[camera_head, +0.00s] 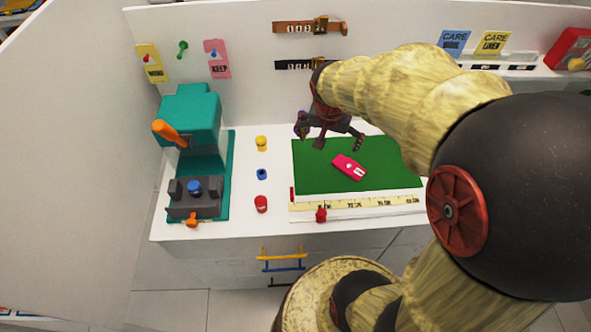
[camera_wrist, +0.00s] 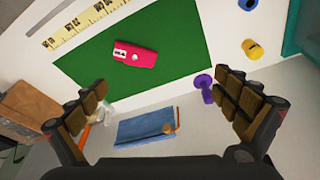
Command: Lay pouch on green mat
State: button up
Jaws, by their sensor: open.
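The pouch (camera_wrist: 145,128) looks blue and flat with a round brass-coloured button, and lies on the pale surface beyond the green mat's edge in the wrist view. I cannot make it out in the head view. The green mat (camera_wrist: 90,65) lies flat on the white worktop; it also shows in the head view (camera_head: 310,178). My gripper (camera_wrist: 165,112) is open and empty, with its fingers spread to either side of the pouch. In the head view my gripper (camera_head: 338,145) hangs over the mat's back left part.
A pink object (camera_wrist: 136,57) with white marks lies on the mat. A purple spool-shaped thing (camera_wrist: 203,88) stands near my right finger. A yellow ruler (camera_head: 345,204) runs along the mat's front. A teal machine (camera_head: 190,115) stands at the left. Bare mat lies around the pink object.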

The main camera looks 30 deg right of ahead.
jog(key=s+a+r+n+t+y, duration=0.1)
jog(key=s+a+r+n, duration=0.4)
jog(key=a, duration=0.5)
jog(key=s+a+r+n+t+y, duration=0.1)
jog(key=s+a+r+n, duration=0.4)
jog(key=a, duration=0.5)
notch_tip(320, 180, up, 2)
jog(key=shift+s+r+t+y, duration=0.1)
jog(key=shift+s+t+y, duration=0.3)
jog(key=shift+s+t, duration=0.2)
